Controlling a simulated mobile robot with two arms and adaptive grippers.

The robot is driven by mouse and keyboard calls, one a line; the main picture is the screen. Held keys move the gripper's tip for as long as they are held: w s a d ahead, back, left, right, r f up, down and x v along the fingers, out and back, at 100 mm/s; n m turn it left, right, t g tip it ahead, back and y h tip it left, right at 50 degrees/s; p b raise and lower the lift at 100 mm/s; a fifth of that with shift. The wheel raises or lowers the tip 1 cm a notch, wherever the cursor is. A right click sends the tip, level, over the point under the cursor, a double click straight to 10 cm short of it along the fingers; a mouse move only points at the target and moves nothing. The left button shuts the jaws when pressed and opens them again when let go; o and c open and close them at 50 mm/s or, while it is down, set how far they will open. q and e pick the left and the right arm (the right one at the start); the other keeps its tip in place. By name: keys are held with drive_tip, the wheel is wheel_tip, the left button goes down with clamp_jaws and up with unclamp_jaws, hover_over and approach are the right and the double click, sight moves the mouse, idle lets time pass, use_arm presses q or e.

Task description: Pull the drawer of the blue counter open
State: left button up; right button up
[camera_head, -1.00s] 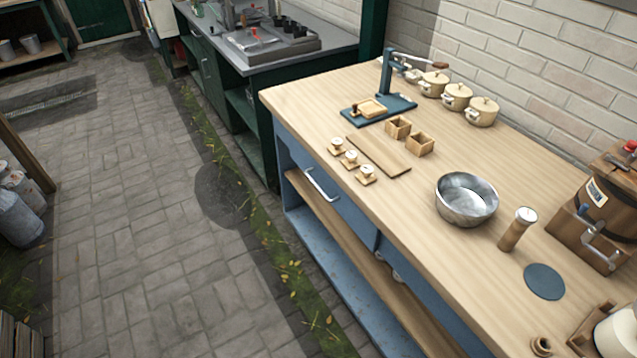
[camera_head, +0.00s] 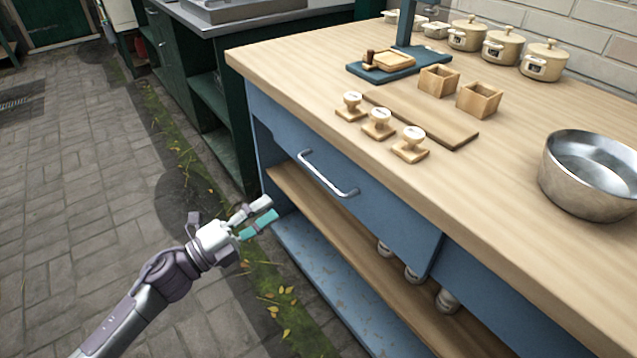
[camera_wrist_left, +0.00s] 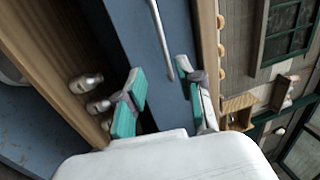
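The blue counter (camera_head: 285,138) has a wooden top, and its blue drawer front (camera_head: 375,205) looks shut. A silver bar handle (camera_head: 326,176) is fixed on the drawer front. My left gripper (camera_head: 258,216) is in front of the counter, lower and to the left of the handle, apart from it. In the left wrist view the handle (camera_wrist_left: 163,42) runs down from the top, and the drawer front (camera_wrist_left: 150,60) lies beyond my open left fingers (camera_wrist_left: 163,100). Nothing is between the fingers. My right gripper is not in view.
On the counter top stand stamps (camera_head: 378,124), a wooden board (camera_head: 425,118), small wooden boxes (camera_head: 479,100), a metal bowl (camera_head: 590,175) and lidded pots (camera_head: 501,46). An open wooden shelf (camera_head: 330,225) lies under the drawer. The paved floor (camera_head: 90,210) at left is clear.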

sight(321, 174)
use_arm(q)
drive_tip(key=x, duration=1.4)
drive_tip(key=shift+s+d+r, duration=0.1)
drive_tip(key=shift+s+r, duration=0.2)
drive_tip(key=shift+c, duration=0.2)
clamp_jaws()
